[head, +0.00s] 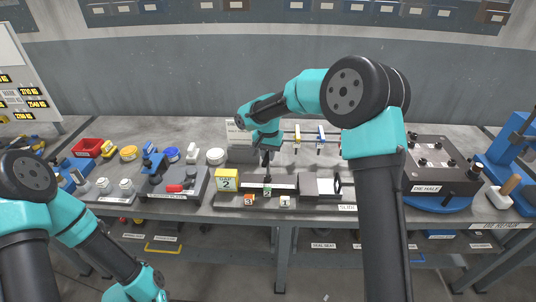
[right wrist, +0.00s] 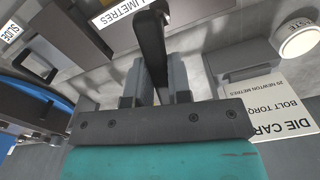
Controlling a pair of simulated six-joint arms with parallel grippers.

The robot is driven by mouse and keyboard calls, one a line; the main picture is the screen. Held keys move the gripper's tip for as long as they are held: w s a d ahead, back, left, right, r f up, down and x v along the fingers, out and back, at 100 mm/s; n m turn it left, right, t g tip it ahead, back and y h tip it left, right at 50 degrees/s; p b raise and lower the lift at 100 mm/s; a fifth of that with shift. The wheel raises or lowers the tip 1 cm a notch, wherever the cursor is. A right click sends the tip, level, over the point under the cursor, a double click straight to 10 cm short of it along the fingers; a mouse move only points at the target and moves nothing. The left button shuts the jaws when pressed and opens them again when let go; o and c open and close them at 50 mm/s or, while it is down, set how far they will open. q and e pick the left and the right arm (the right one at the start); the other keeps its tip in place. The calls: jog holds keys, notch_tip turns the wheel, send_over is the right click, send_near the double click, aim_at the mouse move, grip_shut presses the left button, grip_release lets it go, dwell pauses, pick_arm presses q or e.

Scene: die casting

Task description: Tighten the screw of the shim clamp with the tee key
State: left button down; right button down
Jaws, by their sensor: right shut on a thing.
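My right gripper (head: 266,156) points down over the middle of the bench and is shut on a black bar (right wrist: 151,45), which I take to be the tee key. In the right wrist view the bar sits between the two grey fingers (right wrist: 158,80). In the head view a dark shaft (head: 267,181) stands below the fingers, over a dark fixture with a pale strip (head: 284,186), apparently the shim clamp. Its screw is too small to make out, and I cannot tell whether the key is seated in it. My left arm hangs at lower left with its gripper out of view.
A yellow "CAP 2" block (head: 227,179) and small coloured cubes (head: 249,200) stand close to the fixture. A "SLIDE" label (head: 347,208) is at its right. A die block (head: 440,165) is at right.

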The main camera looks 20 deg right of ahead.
jog(key=shift+m, duration=0.6)
jog(key=shift+n, duration=0.6)
jog(key=shift+r, duration=1.75)
jog(key=shift+r, duration=2.5)
jog(key=shift+s+r, duration=0.1)
